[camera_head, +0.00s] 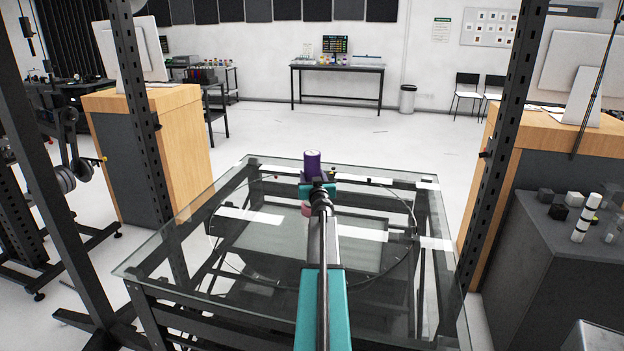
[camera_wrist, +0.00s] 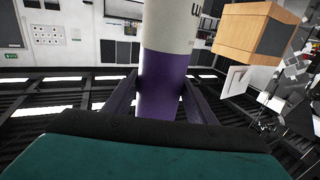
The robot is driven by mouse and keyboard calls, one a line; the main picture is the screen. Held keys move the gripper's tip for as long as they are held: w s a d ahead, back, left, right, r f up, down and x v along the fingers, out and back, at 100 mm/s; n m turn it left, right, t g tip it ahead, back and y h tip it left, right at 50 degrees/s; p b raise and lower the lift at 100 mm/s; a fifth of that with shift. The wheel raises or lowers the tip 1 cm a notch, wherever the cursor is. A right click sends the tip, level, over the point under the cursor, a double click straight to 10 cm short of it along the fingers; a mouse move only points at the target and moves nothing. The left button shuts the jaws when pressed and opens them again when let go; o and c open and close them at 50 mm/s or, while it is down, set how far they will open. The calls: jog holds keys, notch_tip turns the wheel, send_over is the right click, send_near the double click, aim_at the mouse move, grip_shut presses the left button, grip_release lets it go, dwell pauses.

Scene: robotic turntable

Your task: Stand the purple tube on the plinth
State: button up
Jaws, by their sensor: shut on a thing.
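The purple tube (camera_head: 313,163) is upright or nearly so in the head view, above the far part of the glass turntable. Its round end faces up toward the camera. My gripper (camera_head: 318,184) is shut on it, and my arm hides its lower part. In the wrist view, the tube (camera_wrist: 162,85) stands between the two fingers of my gripper (camera_wrist: 160,95), with a purple section at the fingers and a white lettered section beyond. A small pink round block (camera_head: 305,208) shows beside my arm, partly hidden; I cannot tell whether it is the plinth.
The glass table (camera_head: 160,255) carries a round turntable disc with white strips (camera_head: 250,215). Dark uprights stand on both sides. Wooden cabinets (camera_head: 185,140) are left and right, and a grey bench (camera_head: 550,240) with small blocks and a striped post is at right.

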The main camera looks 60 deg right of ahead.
jog(key=o, duration=1.3)
jog(key=shift+r, duration=0.1)
jog(key=shift+p+v, duration=0.4)
jog(key=shift+v, duration=5.65)
